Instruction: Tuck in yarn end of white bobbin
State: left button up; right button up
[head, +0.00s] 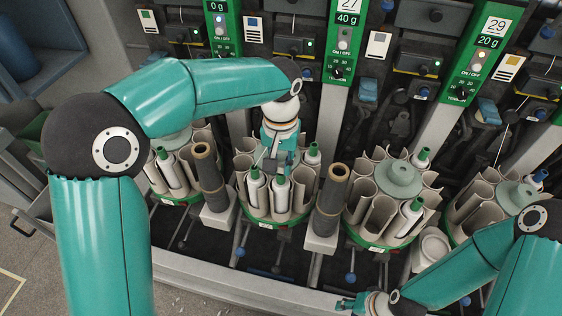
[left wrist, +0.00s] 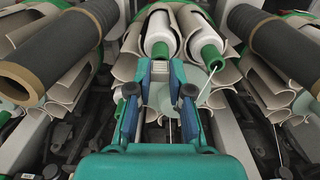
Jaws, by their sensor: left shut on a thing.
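White bobbins with green tips stand in the pockets of the round magazine (head: 265,222) under my left arm. My left gripper (left wrist: 161,70) points down over that magazine; it also shows in the head view (head: 275,160).
Dark tubes with tan ends stand on both sides of the magazine, one left (head: 208,175) and one right (head: 332,195). Another magazine (head: 380,242) with bobbins stands to the right. Green control panels (head: 345,40) rise behind. A grey rail (head: 230,280) runs along the front.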

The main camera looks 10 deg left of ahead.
pick_arm(q)
jog(key=o, duration=1.2)
jog(key=shift+o, duration=0.2)
jog(key=shift+r, duration=0.1)
jog(key=shift+r+p, duration=3)
jog(key=shift+r, duration=0.4)
